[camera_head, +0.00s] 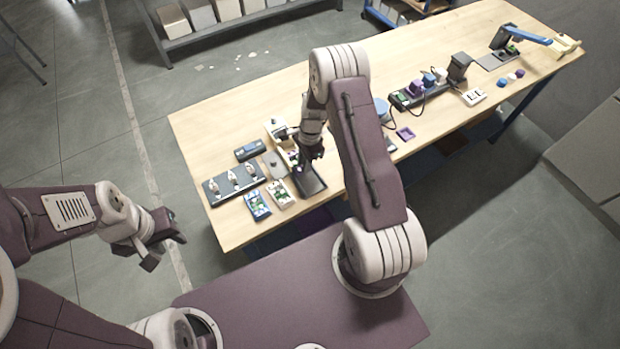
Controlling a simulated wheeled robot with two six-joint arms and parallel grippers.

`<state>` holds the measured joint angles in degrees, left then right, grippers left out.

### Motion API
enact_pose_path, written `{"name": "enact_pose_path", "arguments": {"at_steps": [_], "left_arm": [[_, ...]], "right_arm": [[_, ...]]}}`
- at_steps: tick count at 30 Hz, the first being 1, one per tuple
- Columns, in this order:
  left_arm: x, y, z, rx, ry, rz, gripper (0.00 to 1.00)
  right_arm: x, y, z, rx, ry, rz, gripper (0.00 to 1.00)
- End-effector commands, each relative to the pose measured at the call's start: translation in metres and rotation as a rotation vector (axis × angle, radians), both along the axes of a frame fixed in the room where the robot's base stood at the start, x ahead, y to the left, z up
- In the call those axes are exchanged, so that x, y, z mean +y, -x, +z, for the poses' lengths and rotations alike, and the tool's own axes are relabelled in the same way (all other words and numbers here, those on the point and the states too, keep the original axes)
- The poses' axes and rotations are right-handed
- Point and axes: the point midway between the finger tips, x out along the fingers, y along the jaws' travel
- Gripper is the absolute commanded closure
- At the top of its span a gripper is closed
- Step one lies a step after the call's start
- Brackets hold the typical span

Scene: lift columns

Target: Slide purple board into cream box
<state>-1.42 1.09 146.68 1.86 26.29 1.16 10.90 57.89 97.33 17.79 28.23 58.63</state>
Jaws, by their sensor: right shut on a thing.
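My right gripper (314,154) points down over the left part of the wooden table, above a dark tray (308,182). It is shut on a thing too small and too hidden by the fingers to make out. A cream box-like part (275,127) stands just left of the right arm's wrist, partly hidden. A small purple square piece (405,133) lies right of my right arm; I cannot tell if it is the purple board. My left gripper (165,252) is open and empty, over the floor left of the table.
A black strip with several upright pale parts (234,182) lies at the table's left end. Blue-framed (257,205) and cream-framed (281,194) green boards lie near the front edge. A dark fixture with coloured parts (430,92) and a blue-armed device (525,36) stand farther right.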

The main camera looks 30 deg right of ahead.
Motion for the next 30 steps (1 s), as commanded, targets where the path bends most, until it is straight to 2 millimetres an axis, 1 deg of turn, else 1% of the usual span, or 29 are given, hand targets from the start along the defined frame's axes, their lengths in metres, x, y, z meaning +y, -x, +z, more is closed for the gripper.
{"name": "enact_pose_path", "arguments": {"at_steps": [18,21,22,24,30], "left_arm": [[0.0,0.0,-0.003,0.0,0.0,0.0,0.64],[0.0,0.0,-0.003,0.0,0.0,0.0,0.64],[0.0,0.0,-0.003,0.0,0.0,0.0,0.64],[0.0,0.0,-0.003,0.0,0.0,0.0,0.64],[0.0,0.0,-0.003,0.0,0.0,0.0,0.64]], "right_arm": [[0.002,-0.028,0.0,-0.002,0.0,0.0,1.0],[0.002,-0.028,0.0,-0.001,0.0,0.0,1.0],[0.002,-0.028,0.0,-0.001,0.0,0.0,0.8],[0.002,-0.028,0.0,0.0,0.0,0.0,0.63],[0.002,-0.028,0.0,0.0,0.0,0.0,0.63]]}}
